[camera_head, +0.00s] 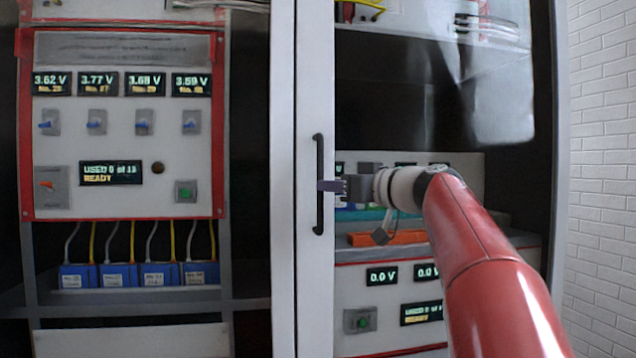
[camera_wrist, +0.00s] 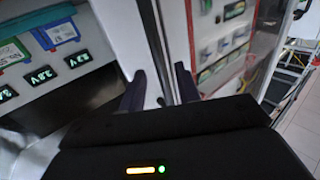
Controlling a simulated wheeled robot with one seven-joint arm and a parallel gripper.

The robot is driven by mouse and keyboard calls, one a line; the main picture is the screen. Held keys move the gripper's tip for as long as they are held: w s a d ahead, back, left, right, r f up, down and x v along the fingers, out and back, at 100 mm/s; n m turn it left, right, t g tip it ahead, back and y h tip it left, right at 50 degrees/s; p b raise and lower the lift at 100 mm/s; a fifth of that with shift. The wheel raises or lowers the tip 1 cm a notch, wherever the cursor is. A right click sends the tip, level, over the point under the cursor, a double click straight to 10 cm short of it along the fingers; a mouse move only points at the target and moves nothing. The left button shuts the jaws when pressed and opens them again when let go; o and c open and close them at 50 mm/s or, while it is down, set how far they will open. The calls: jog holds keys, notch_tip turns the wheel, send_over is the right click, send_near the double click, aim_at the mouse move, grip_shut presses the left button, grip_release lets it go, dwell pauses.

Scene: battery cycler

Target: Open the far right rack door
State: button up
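The far right rack door (camera_head: 316,290) has a white frame and a glass pane. It looks shut or nearly so, and I cannot tell which. Its black upright bar handle (camera_head: 318,150) is on the left frame edge. My gripper (camera_head: 328,185) reaches in from the right at the handle's mid-height, with a fingertip overlapping the bar. In the wrist view the two dark fingers (camera_wrist: 160,88) stand apart, and the handle (camera_wrist: 156,45) runs down between them. A gap shows on each side, so the fingers do not look closed on it.
Behind the glass are shelves with blue, green and orange items and a lower tester panel (camera_head: 395,300). To the left is a red-framed tester (camera_head: 125,150) above several blue batteries (camera_head: 140,276). A white brick wall (camera_head: 603,150) borders the rack on the right.

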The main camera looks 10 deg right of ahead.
jog(key=shift+p+x, duration=0.5)
jog(key=shift+x, duration=1.8)
jog(key=shift+c, duration=0.4)
grip_shut()
